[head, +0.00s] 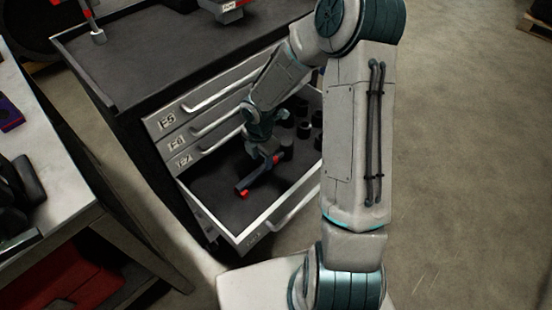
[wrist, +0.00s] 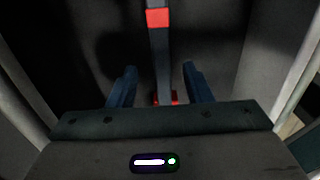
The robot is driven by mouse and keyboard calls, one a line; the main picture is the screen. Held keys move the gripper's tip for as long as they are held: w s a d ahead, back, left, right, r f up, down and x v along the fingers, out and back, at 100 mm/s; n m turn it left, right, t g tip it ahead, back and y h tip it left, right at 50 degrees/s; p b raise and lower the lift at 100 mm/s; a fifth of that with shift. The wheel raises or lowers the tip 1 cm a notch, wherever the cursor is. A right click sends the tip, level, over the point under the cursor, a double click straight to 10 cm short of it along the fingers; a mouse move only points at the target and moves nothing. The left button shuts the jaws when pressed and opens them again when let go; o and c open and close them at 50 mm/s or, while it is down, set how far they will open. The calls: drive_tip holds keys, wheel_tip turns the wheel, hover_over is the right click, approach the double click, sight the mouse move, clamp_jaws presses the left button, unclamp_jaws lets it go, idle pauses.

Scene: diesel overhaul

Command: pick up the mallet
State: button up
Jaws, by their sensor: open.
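The mallet (head: 257,177) lies in the open drawer, its dark handle slanting to a red end at the lower left. In the wrist view its blue-grey handle (wrist: 161,55) runs from the top edge down to between my fingers, with a red band across it and red bits lower down. I cannot make out the mallet's head clearly. My gripper (head: 266,148) is down inside the drawer at the upper end of the mallet. In the wrist view my gripper (wrist: 159,86) is open, with one finger on each side of the handle and gaps between.
The open drawer (head: 274,222) has pale metal walls and a dark floor. Several dark cylinders (head: 303,130) stand in its back right part. Closed drawers (head: 195,130) rise behind it. The cabinet top (head: 150,60) holds red-and-grey items.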

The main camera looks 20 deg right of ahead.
sight(263, 167)
wheel_tip(263, 167, down, 5)
drive_tip(key=shift+d+f+b, duration=0.1)
drive_tip(key=shift+b, duration=0.6)
clamp_jaws()
idle(0.9)
